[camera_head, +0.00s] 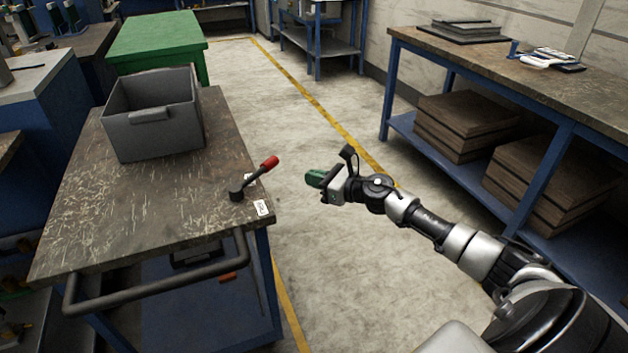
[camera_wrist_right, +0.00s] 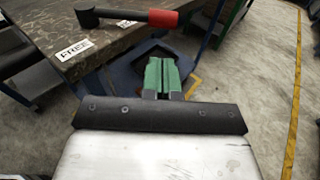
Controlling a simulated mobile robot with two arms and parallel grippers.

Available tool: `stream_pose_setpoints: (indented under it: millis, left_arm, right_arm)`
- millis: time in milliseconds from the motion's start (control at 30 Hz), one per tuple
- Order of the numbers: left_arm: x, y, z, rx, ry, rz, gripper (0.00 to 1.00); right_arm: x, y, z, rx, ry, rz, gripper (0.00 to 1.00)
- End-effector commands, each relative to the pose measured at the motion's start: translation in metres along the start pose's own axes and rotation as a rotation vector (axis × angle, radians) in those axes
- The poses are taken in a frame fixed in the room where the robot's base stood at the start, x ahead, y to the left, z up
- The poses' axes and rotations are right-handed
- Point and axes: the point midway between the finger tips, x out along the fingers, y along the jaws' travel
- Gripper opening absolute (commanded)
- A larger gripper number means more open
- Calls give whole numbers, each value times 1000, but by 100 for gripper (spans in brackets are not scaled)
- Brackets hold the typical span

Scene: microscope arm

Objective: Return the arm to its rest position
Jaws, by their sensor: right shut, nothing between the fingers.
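My right gripper (camera_head: 316,179) has green fingers and hangs in the air over the aisle, to the right of the cart. It is shut and empty; the closed fingers also show in the right wrist view (camera_wrist_right: 162,77). A small dark lever with a red handle (camera_head: 268,163) is mounted at the right edge of the cart top, and the gripper is apart from it. In the right wrist view the red handle (camera_wrist_right: 162,18) points right, beyond the fingertips. A white label (camera_head: 261,207) sits by the lever; it reads "FREE" in the wrist view (camera_wrist_right: 73,50). My left gripper is not in view.
The worn cart top (camera_head: 150,215) carries a grey bin (camera_head: 155,125) at its back and has a dark push handle (camera_head: 150,290) in front. A workbench (camera_head: 480,65) with stacked boards stands right. A green table (camera_head: 155,35) is behind. The aisle floor is clear.

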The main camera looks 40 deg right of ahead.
Motion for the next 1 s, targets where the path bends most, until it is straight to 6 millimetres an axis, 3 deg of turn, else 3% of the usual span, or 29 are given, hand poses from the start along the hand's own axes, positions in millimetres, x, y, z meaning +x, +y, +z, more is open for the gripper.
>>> stream_pose_setpoints:
  millis: [367, 467, 567, 767, 867, 1000]
  left_arm:
    - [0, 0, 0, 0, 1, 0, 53]
    - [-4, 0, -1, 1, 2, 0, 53]
    - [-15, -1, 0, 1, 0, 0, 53]
    - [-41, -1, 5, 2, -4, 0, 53]
    - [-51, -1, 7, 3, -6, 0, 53]
    - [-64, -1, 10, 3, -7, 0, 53]
  right_arm:
    - [0, 0, -1, 3, 1, -1, 0]
    - [0, -1, -13, 85, 8, -21, 0]
    - [-4, -4, -50, 337, 24, -93, 0]
    - [-41, 11, -185, 1105, 55, -392, 0]
    - [-72, 36, -252, 1434, 58, -572, 0]
    - [-124, 86, -333, 1821, 40, -845, 0]
